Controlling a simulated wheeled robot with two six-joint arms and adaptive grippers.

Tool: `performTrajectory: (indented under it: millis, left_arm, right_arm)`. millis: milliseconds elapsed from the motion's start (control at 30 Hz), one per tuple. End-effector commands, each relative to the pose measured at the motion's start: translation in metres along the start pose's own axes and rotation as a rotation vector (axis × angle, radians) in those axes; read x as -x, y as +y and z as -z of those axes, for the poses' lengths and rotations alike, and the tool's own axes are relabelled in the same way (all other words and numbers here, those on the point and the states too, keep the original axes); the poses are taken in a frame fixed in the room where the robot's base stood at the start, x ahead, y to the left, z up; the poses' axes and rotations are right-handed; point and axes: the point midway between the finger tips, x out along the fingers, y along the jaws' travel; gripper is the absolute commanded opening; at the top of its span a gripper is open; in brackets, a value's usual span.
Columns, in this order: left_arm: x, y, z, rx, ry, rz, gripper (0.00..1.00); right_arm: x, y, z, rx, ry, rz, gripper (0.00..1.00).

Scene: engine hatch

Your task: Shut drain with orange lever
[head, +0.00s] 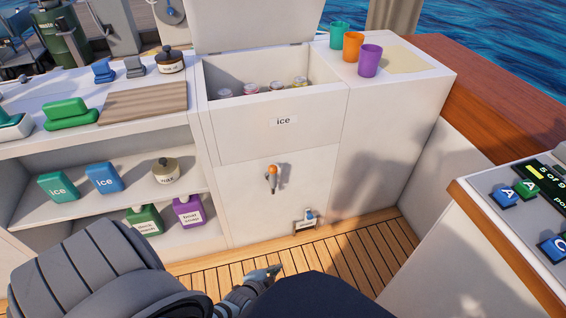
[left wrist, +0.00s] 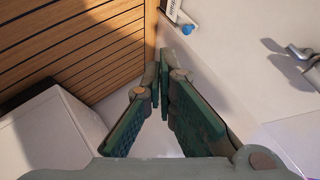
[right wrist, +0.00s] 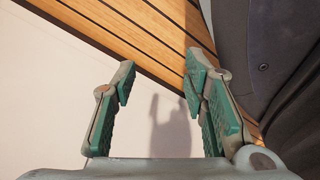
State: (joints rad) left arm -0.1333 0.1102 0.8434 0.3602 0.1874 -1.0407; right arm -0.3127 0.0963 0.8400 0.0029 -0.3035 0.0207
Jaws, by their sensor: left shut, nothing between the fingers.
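The orange-tipped lever (head: 272,170) is on the white front panel under the ice bin, with its orange end up and a metal part below. In the left wrist view a grey metal fitting (left wrist: 302,52), apparently part of this lever, shows at the right edge; no orange shows there. My left gripper (head: 276,270) is low in front of the panel, below the lever and apart from it. Its fingers (left wrist: 166,58) are shut and empty. My right gripper (right wrist: 160,72) is open and empty above a pale surface and the wooden deck; it is not seen in the head view.
A small labelled fitting with a blue part (head: 308,214) sits at the panel's foot. Shelves with bottles (head: 187,211) are at left. A console (head: 520,230) stands at right. Deck floor (head: 350,250) is clear between.

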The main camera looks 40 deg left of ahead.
Motion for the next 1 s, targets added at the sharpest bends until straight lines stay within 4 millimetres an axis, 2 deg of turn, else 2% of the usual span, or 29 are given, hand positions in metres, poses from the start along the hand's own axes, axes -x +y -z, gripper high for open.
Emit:
performTrajectory:
  millis: [33, 133, 200, 300, 400, 700, 867, 1000]
  left_arm:
    - [-0.019, -0.031, 0.026, -0.103, 0.066, 0.124, 0.00]
    - [-0.028, -0.107, 0.075, -0.330, 0.104, 0.410, 0.00]
    - [-0.024, -0.148, 0.096, -0.444, 0.068, 0.569, 0.00]
    - [-0.016, -0.182, 0.109, -0.538, 0.003, 0.700, 0.00]
    - [-0.012, -0.192, 0.112, -0.568, -0.024, 0.733, 0.00]
    - [-0.014, -0.193, 0.113, -0.570, -0.023, 0.729, 0.00]
    - [-0.030, -0.203, 0.115, -0.570, -0.022, 0.730, 0.00]
    - [-0.052, -0.219, 0.118, -0.569, -0.021, 0.730, 0.00]
  right_arm:
    - [-0.012, -0.005, 0.007, -0.012, 0.019, 0.006, 0.40]
    - [-0.019, -0.012, 0.025, -0.036, 0.053, 0.019, 0.40]
    - [-0.022, -0.016, 0.036, -0.049, 0.073, 0.026, 0.40]
    - [-0.022, -0.019, 0.044, -0.060, 0.088, 0.033, 0.40]
    - [-0.020, -0.020, 0.047, -0.063, 0.093, 0.035, 0.40]
    - [-0.020, -0.020, 0.049, -0.062, 0.093, 0.035, 0.40]
    - [-0.018, -0.022, 0.062, -0.053, 0.092, 0.039, 0.40]
    - [-0.003, -0.024, 0.083, -0.026, 0.079, 0.041, 0.40]
